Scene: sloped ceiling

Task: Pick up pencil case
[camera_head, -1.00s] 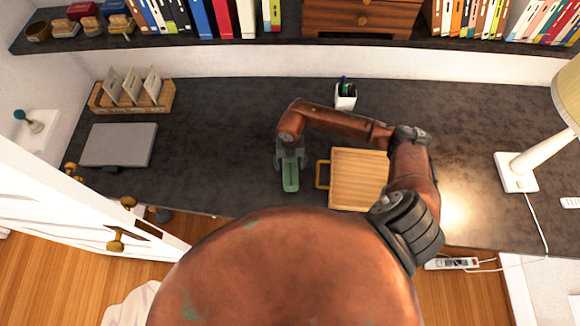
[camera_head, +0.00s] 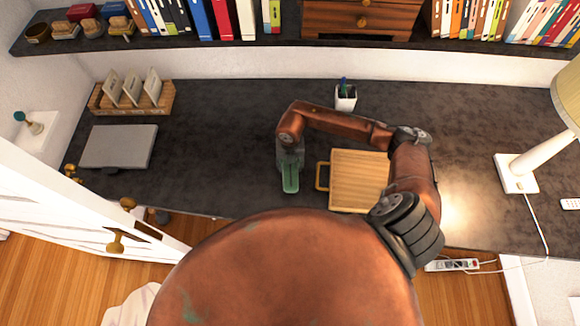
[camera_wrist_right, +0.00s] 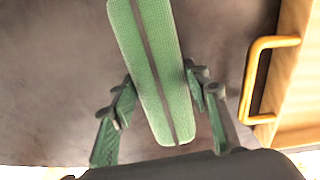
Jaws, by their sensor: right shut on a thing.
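The pencil case is long and green with a dark stripe along its middle. It lies near the front of the dark desk in the head view (camera_head: 290,179), and it fills the centre of the right wrist view (camera_wrist_right: 153,60). My right gripper (camera_head: 290,164) reaches down over its far end. In the right wrist view my right gripper's green-padded fingers (camera_wrist_right: 160,105) stand on both sides of the case and are shut on it. Whether the case is off the desk cannot be told. My left gripper is not in view.
A wooden tray-like box (camera_head: 359,180) with a handle stands close to the right of the case. A white pencil cup (camera_head: 346,98) stands behind my arm. A grey laptop (camera_head: 119,146) and a wooden card rack (camera_head: 131,97) are at left. A lamp (camera_head: 515,172) is at right.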

